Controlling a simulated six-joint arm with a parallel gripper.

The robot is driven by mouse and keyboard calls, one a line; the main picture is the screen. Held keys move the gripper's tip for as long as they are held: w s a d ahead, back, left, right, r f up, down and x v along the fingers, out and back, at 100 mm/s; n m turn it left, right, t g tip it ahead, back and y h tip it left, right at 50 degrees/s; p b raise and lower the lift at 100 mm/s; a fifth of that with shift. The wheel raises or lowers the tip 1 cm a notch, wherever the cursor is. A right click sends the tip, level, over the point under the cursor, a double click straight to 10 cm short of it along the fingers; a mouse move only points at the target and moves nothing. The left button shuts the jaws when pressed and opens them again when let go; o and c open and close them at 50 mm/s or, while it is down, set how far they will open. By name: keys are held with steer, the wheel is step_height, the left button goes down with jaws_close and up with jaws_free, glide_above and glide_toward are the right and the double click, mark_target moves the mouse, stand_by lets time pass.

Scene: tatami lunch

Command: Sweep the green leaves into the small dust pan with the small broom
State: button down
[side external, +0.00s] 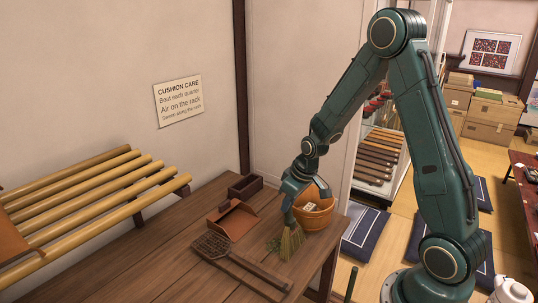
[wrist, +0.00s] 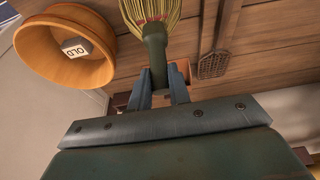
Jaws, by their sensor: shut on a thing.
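My gripper (side external: 291,194) is shut on the small broom (side external: 290,242) by its handle. The broom hangs bristles down at the table top, roughly upright. In the wrist view the two fingers (wrist: 161,92) close around the dark green handle, with the straw bristles (wrist: 152,8) at the top edge. The green leaves (side external: 273,244) lie in a small patch on the table, just left of the bristles. The small brown dust pan (side external: 236,220) lies on the table farther left, beyond the leaves. I cannot tell if the bristles touch the leaves.
An orange tub (side external: 318,216) with a card marked OLD (wrist: 76,48) stands close right of the broom. A dark box (side external: 244,187) sits behind the pan. The table's right edge is near.

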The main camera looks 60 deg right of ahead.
steer(key=shift+w+f, duration=0.1)
steer(key=shift+f, duration=1.45)
steer(key=shift+w, duration=11.1)
steer(key=v, duration=0.7)
steer(key=shift+s+r, duration=0.25)
steer(key=shift+s, duration=0.05)
steer(key=shift+w+d, duration=0.1)
steer(key=shift+w, duration=0.05)
